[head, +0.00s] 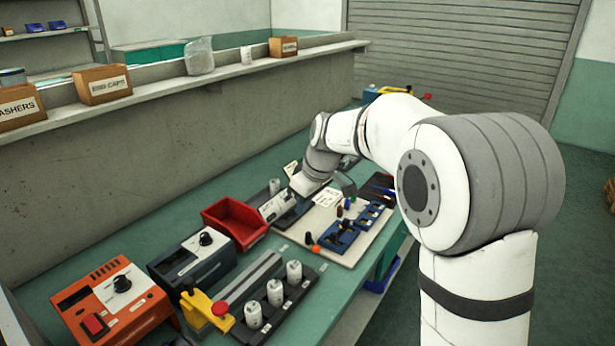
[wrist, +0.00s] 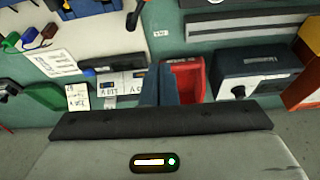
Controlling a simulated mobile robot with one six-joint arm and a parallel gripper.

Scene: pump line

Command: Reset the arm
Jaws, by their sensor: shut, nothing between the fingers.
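My arm reaches from the right over the bench in the head view, bent down at the wrist above the far part of the bench. My gripper (wrist: 160,86) shows in the wrist view with its fingers shut and nothing between them. It hangs over the bench near the red bin (wrist: 186,78), apart from any object as far as I can tell. The fingertips are hard to make out in the head view. The red bin also shows in the head view (head: 235,222), left of the wrist.
A pale board (head: 365,238) with blue fixtures and small coloured tools lies below the arm. An orange device (head: 113,305), a dark grey device (head: 190,265) and a rack with white cylinders (head: 253,314) stand nearer. Cardboard boxes (head: 103,84) sit on the ledge behind.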

